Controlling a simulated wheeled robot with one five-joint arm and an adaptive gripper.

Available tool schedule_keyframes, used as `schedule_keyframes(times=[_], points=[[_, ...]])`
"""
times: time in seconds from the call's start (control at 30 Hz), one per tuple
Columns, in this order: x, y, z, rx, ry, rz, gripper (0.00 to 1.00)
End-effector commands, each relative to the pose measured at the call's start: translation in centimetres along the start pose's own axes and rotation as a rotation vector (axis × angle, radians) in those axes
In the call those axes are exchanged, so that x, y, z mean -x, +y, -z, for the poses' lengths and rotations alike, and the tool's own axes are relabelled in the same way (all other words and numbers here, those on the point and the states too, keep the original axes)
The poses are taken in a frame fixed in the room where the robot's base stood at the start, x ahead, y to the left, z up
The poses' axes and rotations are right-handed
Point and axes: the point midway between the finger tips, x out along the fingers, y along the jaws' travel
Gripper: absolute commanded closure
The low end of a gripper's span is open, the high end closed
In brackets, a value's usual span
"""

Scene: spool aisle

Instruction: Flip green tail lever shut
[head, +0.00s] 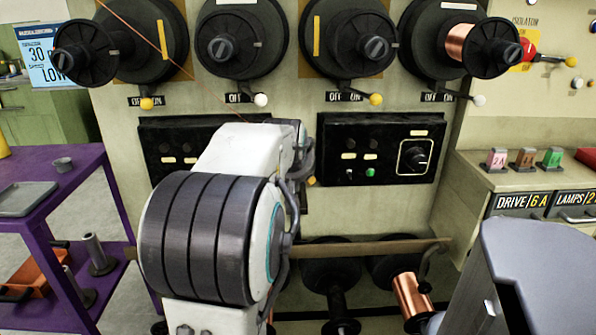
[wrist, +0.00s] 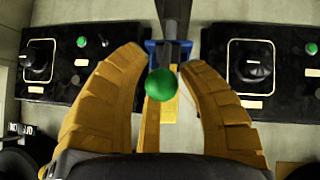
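The green ball knob (wrist: 160,84) of the tail lever shows in the middle of the wrist view. A blue bracket (wrist: 154,50) and a dark upright bar (wrist: 174,18) are just above it in the picture. How far the knob lies from the fingertips in depth is hard to tell.
Black control panels (head: 382,147) sit on the machine front below several wire spools (head: 346,38). OFF/ON levers with yellow and white knobs (head: 376,99) stick out under the spools. A purple cart (head: 85,166) stands left. A cabinet with coloured switches (head: 549,157) stands right.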

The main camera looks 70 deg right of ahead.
Motion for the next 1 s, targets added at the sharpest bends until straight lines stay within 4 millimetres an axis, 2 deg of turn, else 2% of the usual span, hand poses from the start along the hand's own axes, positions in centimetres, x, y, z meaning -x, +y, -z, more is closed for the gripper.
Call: schedule_keyframes(times=[0.03,0.17,0.43,0.57,1.0], points=[[0.0,0.0,0.0,0.000,0.000,0.000,0.59],[0.0,0.0,0.0,0.000,0.000,0.000,0.48],[0.1,0.0,0.0,0.000,0.001,0.000,0.48],[0.9,0.0,0.1,0.000,0.002,0.000,0.48],[7.9,0.0,0.1,0.000,0.004,-0.001,0.48]])
